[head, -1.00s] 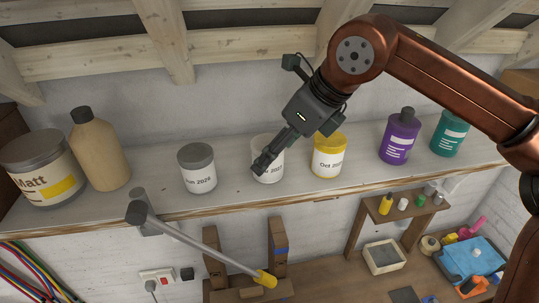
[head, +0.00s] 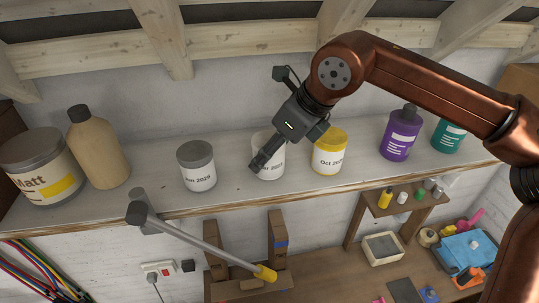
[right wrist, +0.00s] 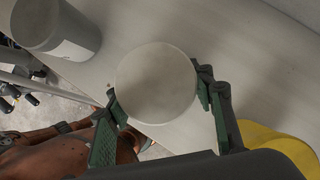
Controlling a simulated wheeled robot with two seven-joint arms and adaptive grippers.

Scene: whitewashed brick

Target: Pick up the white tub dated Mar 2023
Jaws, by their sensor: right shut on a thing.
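A white tub (head: 274,172) stands upright on the wall shelf in the head view, between a grey-lidded tub and a yellow-lidded tub. Its label is partly hidden by my gripper; the end of a date, apparently 2023, shows. In the right wrist view I look down on its round pale lid (right wrist: 155,80). My right gripper (head: 262,162) is shut on this tub, and in the right wrist view its green-padded fingers (right wrist: 160,92) sit on either side of it. I cannot see a gap under the tub. My left gripper is not in view.
The grey-lidded tub (head: 197,170) is to the left and the yellow-lidded tub (head: 329,155), labelled Oct, is close on the right. Purple (head: 400,135) and teal bottles (head: 447,135) stand farther right.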

